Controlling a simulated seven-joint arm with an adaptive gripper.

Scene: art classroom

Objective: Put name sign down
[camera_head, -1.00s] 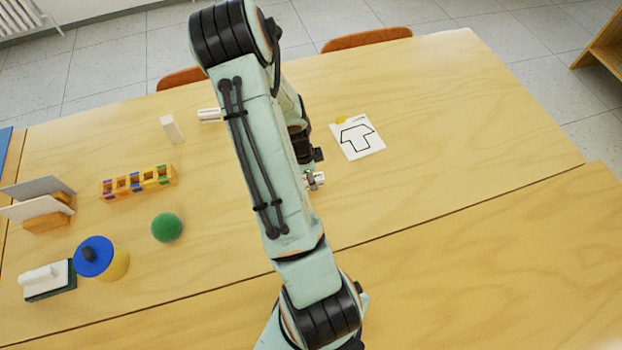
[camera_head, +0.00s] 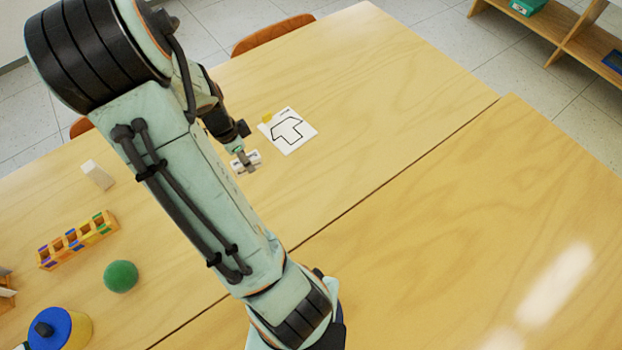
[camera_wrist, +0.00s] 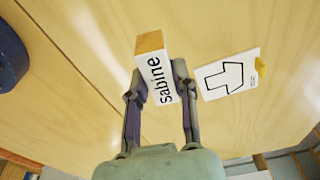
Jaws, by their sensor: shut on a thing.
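The name sign (camera_wrist: 156,78) is a small block with a white face reading "Sabine" in black and a bare wooden end. My gripper (camera_wrist: 159,82) is shut on it, with one dark finger on each side. In the head view the sign (camera_head: 252,160) shows as a small white piece at the tip of my gripper (camera_head: 245,160), left of and nearer than the drawing card. I cannot tell whether the sign touches the table (camera_head: 390,90) or hangs just above it.
A white card (camera_head: 290,132) with a black outline and a yellow bit at its corner lies beside the sign. A white block (camera_head: 97,175), coloured rack (camera_head: 78,240), green ball (camera_head: 121,276) and blue-lidded yellow pot (camera_head: 58,330) stand left. The table's right side is clear.

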